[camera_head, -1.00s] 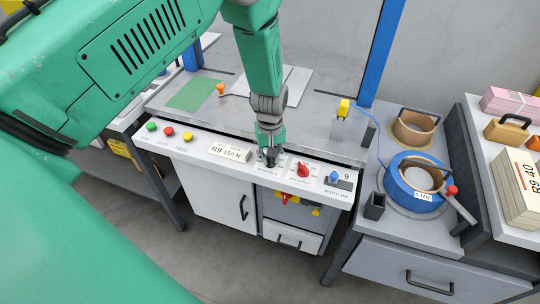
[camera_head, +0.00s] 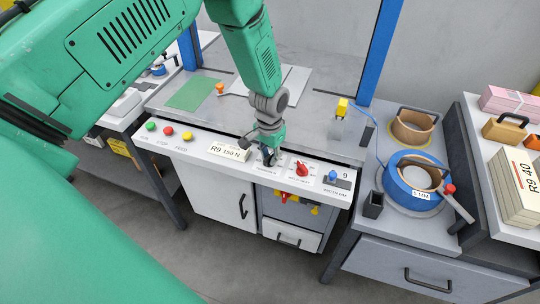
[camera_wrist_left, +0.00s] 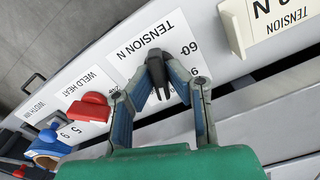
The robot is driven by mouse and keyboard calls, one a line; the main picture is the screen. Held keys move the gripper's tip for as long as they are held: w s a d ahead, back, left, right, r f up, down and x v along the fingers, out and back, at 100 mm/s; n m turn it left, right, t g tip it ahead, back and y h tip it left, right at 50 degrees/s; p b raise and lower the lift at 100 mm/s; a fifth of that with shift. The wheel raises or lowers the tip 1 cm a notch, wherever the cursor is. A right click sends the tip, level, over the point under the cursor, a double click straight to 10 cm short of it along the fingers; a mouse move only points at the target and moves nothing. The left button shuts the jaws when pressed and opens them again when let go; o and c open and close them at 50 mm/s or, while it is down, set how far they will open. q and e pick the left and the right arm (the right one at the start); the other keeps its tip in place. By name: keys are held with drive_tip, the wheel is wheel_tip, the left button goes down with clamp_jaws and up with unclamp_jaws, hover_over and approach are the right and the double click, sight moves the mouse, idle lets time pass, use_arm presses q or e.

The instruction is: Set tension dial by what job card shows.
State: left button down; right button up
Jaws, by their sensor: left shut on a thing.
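The black tension dial (camera_wrist_left: 157,73) sits on the white panel under the printed label "TENSION N" in the left wrist view. My left gripper (camera_head: 268,157) is shut on it, with a finger on each side, as the left wrist view (camera_wrist_left: 158,88) also shows. A mark reading 60 shows beside the dial; most other scale marks are hidden by the fingers. The job card (camera_head: 230,150) stands on the panel just left of the dial and reads "R9 150 N". Part of it shows at the top right of the left wrist view (camera_wrist_left: 285,22). My right gripper is not in view.
A red weld heat knob (camera_head: 302,169) and a blue width knob (camera_head: 333,176) sit right of the dial. Green, red and yellow buttons (camera_head: 168,131) are at the panel's left. A blue tape reel (camera_head: 408,190) and paper stacks (camera_head: 519,188) stand farther right.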

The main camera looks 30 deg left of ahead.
sight(269, 156)
use_arm(q)
drive_tip(key=m, duration=0.4)
drive_tip(key=shift+s+f+m, duration=0.1)
drive_tip(key=shift+s+m, duration=0.1)
drive_tip(key=shift+m, duration=0.2)
idle(0.4)
drive_tip(key=c, duration=1.6)
unclamp_jaws()
drive_tip(key=shift+w, duration=0.1)
wheel_tip(269, 156, up, 12)
drive_tip(key=shift+f, duration=0.1)
